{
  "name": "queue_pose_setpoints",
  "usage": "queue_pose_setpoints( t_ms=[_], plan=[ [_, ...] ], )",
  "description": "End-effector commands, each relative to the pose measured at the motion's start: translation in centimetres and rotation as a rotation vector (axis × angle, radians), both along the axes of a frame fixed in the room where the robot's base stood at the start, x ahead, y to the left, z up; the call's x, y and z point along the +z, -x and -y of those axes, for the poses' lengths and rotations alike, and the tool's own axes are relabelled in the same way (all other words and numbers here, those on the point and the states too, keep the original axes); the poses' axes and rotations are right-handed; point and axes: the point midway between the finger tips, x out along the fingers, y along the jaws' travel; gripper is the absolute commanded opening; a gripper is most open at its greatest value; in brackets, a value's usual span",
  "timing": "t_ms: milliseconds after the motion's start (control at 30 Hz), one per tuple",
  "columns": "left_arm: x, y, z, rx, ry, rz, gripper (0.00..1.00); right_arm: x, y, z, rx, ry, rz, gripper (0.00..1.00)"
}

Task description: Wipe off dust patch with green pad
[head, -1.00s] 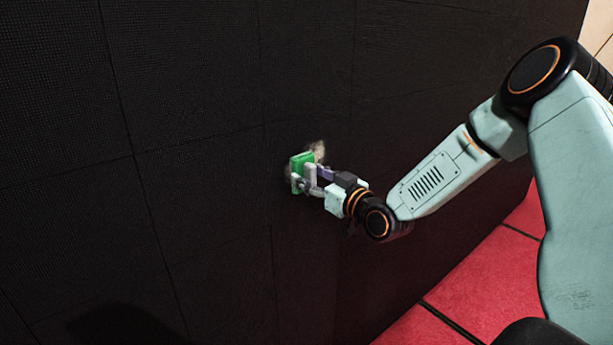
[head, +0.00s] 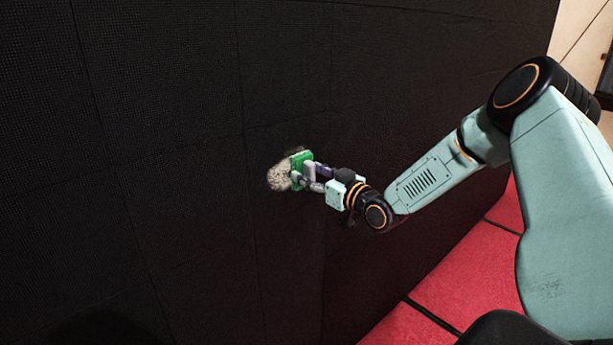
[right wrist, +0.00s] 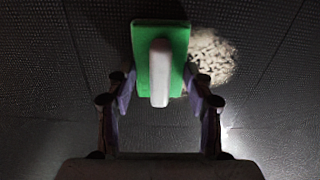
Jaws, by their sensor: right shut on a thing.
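The green pad (head: 300,160) is a flat green block with a pale grey handle (right wrist: 160,72). My right gripper (head: 308,177) is shut on that handle and holds the pad up at the dark wall. The pad's face is turned to the wall; I cannot tell whether it touches. The dust patch (head: 280,176) is a beige, speckled smudge on the wall, showing just left of the pad in the head view. In the right wrist view the patch (right wrist: 213,56) shows to the right of the pad (right wrist: 142,48), which may hide part of it. My left gripper is not in view.
The black video wall (head: 180,110) is made of large flat panels with thin seams and fills most of the view. Red padded floor tiles (head: 455,275) lie at the lower right. The wall around the patch is clear.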

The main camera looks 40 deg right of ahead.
Motion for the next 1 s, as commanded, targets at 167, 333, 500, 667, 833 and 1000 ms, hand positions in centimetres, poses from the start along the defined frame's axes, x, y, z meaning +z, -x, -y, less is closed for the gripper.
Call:
queue_pose_setpoints(
  t_ms=[167, 333, 500, 667, 833, 1000],
  plan=[
    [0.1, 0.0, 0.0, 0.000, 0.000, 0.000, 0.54, 0.1, -0.2, 1.5, -0.002, 0.001, 0.002, 0.27],
    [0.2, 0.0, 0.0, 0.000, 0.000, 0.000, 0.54, 0.1, -0.3, 2.2, -0.001, 0.001, 0.001, 0.27],
    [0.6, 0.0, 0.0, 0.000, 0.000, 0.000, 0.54, 0.1, -0.2, 2.3, -0.001, 0.000, -0.001, 0.27],
    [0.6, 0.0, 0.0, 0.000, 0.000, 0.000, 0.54, 0.1, -0.2, 1.7, 0.002, 0.000, 0.000, 0.27],
    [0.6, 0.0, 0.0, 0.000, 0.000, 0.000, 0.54, 0.0, -0.2, 0.3, 0.002, 0.000, 0.000, 0.27],
    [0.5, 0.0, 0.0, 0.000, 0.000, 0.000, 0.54, 0.0, -0.2, -1.0, 0.003, 0.000, 0.001, 0.27]
  ],
)
